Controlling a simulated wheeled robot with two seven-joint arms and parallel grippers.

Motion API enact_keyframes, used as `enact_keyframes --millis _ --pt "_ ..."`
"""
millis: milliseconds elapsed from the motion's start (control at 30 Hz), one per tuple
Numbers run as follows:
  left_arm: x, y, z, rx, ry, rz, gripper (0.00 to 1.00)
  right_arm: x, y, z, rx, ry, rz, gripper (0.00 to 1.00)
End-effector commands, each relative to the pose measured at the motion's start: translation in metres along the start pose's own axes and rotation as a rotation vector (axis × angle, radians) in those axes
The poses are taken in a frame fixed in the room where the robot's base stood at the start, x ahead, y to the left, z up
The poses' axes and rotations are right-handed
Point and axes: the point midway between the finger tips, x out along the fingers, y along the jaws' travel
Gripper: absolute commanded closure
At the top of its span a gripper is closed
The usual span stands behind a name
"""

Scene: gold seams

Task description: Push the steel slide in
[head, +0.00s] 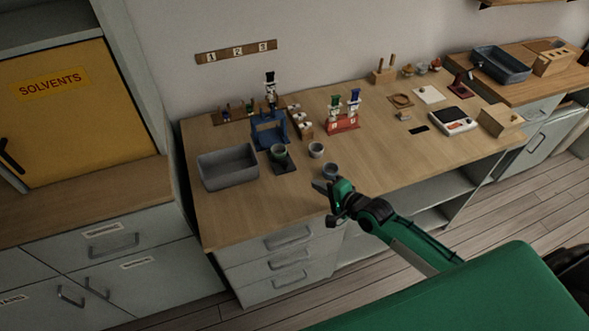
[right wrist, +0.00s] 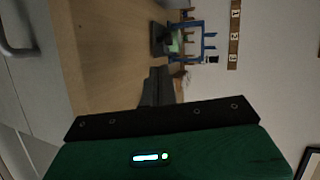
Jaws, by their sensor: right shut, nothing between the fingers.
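I cannot make out a steel slide for certain in either view. A blue stand (head: 268,130) stands on the wooden table (head: 250,205), with a small figure in a black hat (head: 270,90) just above it. A grey-green cup (head: 278,151) sits on a dark base (head: 282,168) in front of the stand. The stand also shows in the right wrist view (right wrist: 207,42), with the dark base (right wrist: 157,40) beside it. My right gripper (head: 322,186) is shut and empty near the table's front edge, close to a grey cup (head: 330,170). My left gripper is not in view.
A grey bin (head: 228,167) stands at the table's left. Another small cup (head: 316,149) stands behind the grey cup. A red rack (head: 343,124) with figures stands further back, and a white scale (head: 453,121) at the right. The front middle is mostly clear.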

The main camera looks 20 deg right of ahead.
Motion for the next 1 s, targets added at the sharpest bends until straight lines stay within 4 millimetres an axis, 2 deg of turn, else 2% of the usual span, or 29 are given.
enact_keyframes --millis 400,600,800,1000 --pt "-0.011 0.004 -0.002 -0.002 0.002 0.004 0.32 0.069 -0.002 0.0 -0.002 0.0 0.0 1.0" --pt "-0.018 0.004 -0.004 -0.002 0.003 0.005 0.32 0.093 -0.009 0.0 -0.002 0.0 0.001 1.0" --pt "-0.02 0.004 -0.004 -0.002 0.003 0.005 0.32 0.105 -0.012 0.0 -0.002 0.0 0.0 1.0" --pt "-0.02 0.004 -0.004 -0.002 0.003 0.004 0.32 0.107 -0.011 0.0 -0.002 0.0 0.001 1.0"
